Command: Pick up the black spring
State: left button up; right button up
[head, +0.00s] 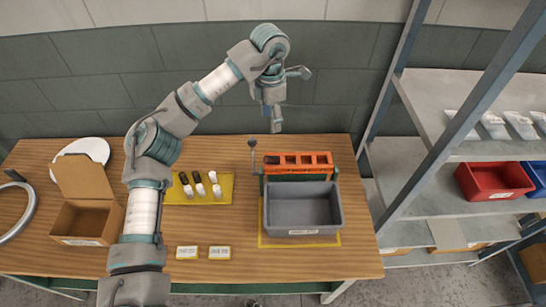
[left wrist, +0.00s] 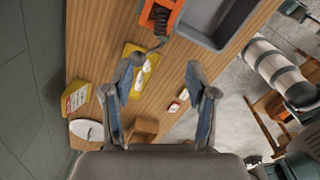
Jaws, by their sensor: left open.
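A dark coil that looks like the black spring (left wrist: 160,17) shows at the top of the left wrist view, at the end of the orange coiler. In the head view the orange coiler (head: 305,162) stands at the back of the table behind a grey bin, with a crank handle (head: 252,145) at its left; the coil is too small to make out surely there. My left gripper (head: 276,124) is above and behind the coiler, pointing down. In the left wrist view its fingers (left wrist: 162,72) are apart with nothing gripped. My right gripper is not in view.
A grey bin (head: 303,217) sits in front of the coiler. A yellow mat (head: 223,188) holds several small black and white pieces. An open cardboard box (head: 86,222), white disc (head: 91,147) and two labelled cards (head: 219,252) lie on the table (head: 300,265). Metal shelving (head: 420,150) stands right.

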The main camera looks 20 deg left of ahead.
pick_arm(q)
send_over(269, 157)
jog(key=f, duration=1.1)
jog(key=shift+w+d, duration=0.25)
jog(key=shift+w, duration=0.1)
jog(key=shift+a+f, duration=0.2)
jog(key=shift+f, duration=0.65)
notch_tip(269, 157, down, 4)
jog(key=shift+s+a+f, duration=0.1)
jog(key=shift+s+f, duration=0.05)
grip_shut()
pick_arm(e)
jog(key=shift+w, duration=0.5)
